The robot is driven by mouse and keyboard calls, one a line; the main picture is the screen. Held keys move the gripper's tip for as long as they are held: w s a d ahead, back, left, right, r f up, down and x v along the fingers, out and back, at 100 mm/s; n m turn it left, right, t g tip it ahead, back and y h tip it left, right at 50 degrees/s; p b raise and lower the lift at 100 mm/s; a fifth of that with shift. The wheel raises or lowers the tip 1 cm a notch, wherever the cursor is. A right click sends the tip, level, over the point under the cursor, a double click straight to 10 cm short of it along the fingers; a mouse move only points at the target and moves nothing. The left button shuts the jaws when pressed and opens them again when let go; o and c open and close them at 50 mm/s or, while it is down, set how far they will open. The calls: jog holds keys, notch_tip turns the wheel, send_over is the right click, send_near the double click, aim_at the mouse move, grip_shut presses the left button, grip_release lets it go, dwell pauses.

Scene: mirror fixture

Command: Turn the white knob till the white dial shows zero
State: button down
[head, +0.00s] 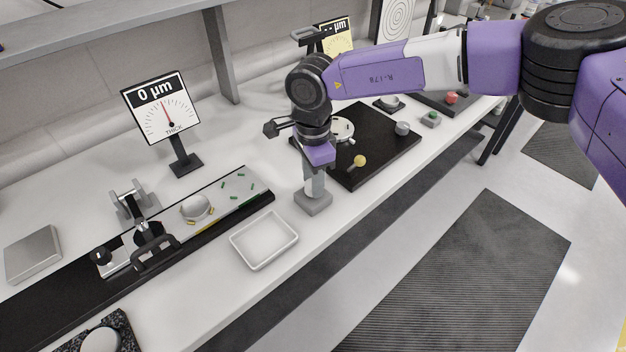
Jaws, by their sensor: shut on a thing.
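The white dial (160,112) stands on a black post at the back left. Its header reads "0 µm", the word "THICK" is on its face, and its red needle points up, leaning slightly left in the picture. My gripper (315,178) points down at the middle of the bench and is shut on a pale upright knob, which I take for the white knob. The knob sits on a small grey block (313,204) near the bench's front edge. The fingers and wrist hide much of the knob, so its turn angle cannot be told.
A white tray (264,240) lies left of the grey block. A black board (378,165) with a yellow ball knob (360,161) is close on the right. A yellow dial (337,40) stands behind my arm. A fixture with a black handle (156,253) is at left.

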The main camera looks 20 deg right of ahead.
dwell(0.3)
jog(key=c, duration=0.9)
grip_release()
jog(key=shift+c, duration=0.2)
jog(key=shift+r, duration=0.1)
notch_tip(320, 180, up, 8)
jog(key=shift+f+b, duration=0.15)
jog(key=shift+b, duration=0.6)
